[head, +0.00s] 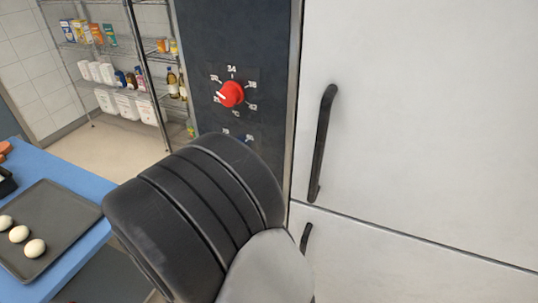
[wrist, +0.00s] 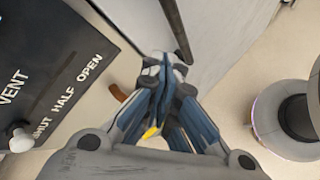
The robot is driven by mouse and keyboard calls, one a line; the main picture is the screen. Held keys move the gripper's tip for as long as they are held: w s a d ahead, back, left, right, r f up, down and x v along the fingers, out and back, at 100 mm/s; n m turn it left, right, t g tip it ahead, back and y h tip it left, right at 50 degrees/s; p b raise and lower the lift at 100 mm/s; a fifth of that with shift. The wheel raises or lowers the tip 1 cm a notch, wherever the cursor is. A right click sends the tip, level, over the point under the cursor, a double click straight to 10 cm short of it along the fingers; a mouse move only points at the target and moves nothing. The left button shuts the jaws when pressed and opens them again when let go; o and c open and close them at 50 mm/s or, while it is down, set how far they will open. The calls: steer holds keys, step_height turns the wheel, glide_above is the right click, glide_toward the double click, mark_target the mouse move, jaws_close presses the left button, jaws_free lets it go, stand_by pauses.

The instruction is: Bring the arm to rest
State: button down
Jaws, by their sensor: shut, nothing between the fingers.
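My gripper (wrist: 164,68) shows in the wrist view with its fingers together and nothing between them. It points toward a pale panel and floor, close to a dark bar handle (wrist: 177,28). I cannot tell whether it touches the handle. In the head view, a thick dark part of my arm fills the lower middle, in front of the dark control panel (head: 205,60). The gripper itself is hidden there.
A red dial (head: 230,94) is on the control panel. White doors with dark handles (head: 322,140) fill the right. A blue table (head: 75,165) with a tray (head: 62,205) of white pieces is at left. A wire shelf (head: 100,50) stands behind. A vent panel (wrist: 55,75) is beside my gripper.

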steer(key=s+d+r+m+g+y, duration=0.2)
steer(key=s+d+r+m, duration=0.2)
steer(key=d+r+m, duration=0.35)
steer(key=s+d+r+m+g+y, duration=0.25)
steer(key=s+d+r+m, duration=0.35)
steer(key=r, duration=0.3)
steer(key=s+d+r+m+t+y, duration=0.1)
steer(key=s+r+m+t+y, duration=0.1)
steer(key=s+r+m+y, duration=0.1)
step_height(320, 180, up, 2)
steer(key=shift+s+d+r+m, duration=0.1)
steer(key=shift+s+d+m, duration=0.05)
steer(key=shift+s+m, duration=0.6)
steer(key=shift+w+t, duration=0.25)
